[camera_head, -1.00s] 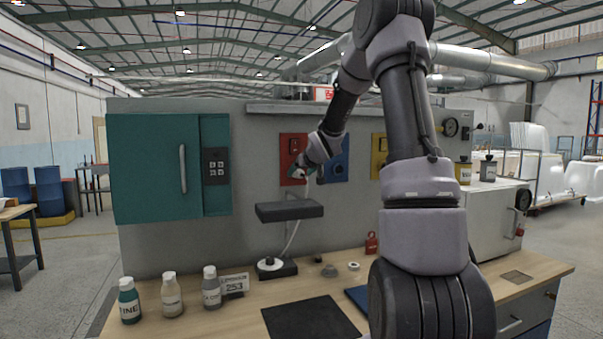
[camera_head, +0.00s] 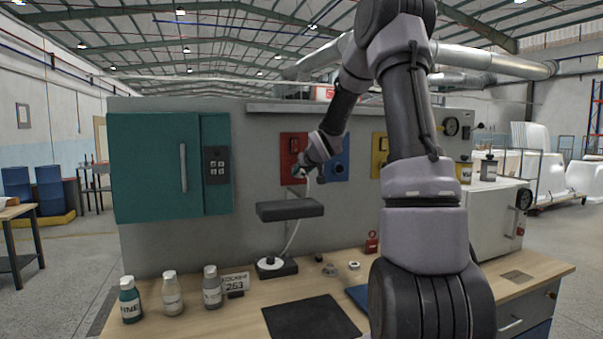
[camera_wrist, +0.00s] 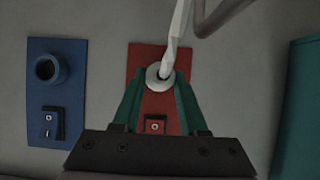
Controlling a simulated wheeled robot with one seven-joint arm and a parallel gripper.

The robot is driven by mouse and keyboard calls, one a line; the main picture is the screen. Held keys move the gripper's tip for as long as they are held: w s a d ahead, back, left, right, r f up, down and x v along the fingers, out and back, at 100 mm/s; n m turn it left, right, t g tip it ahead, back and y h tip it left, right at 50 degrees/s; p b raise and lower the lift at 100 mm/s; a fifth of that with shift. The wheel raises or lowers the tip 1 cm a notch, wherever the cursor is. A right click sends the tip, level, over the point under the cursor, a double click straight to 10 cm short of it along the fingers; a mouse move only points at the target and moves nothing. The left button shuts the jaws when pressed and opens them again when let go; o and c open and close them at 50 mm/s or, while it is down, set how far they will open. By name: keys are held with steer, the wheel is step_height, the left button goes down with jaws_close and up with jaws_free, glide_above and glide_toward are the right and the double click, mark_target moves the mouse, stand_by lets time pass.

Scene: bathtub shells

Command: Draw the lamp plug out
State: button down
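The lamp has a dark flat head (camera_head: 290,210) and a dark base (camera_head: 276,267) on the bench, with a white cord rising behind the head. My gripper (camera_head: 301,170) is in front of the red socket panel (camera_head: 288,147). In the wrist view, its two green fingers (camera_wrist: 160,82) close in on both sides of the pale round lamp plug (camera_wrist: 158,72), and the cord runs up from it. The plug covers the socket hole of the red panel (camera_wrist: 148,54); I cannot tell how far it stands from the panel. The red panel's switch (camera_wrist: 155,124) shows between the fingers.
A blue socket panel (camera_wrist: 74,85) with an empty round socket is beside the red one; a yellow panel (camera_head: 379,150) is farther right. A teal cabinet (camera_head: 150,165) hangs at left. Several bottles (camera_head: 171,294) and a black mat (camera_head: 310,318) are on the bench.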

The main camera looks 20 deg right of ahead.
steer(key=shift+s, duration=2.25)
steer(key=shift+s, duration=2.55)
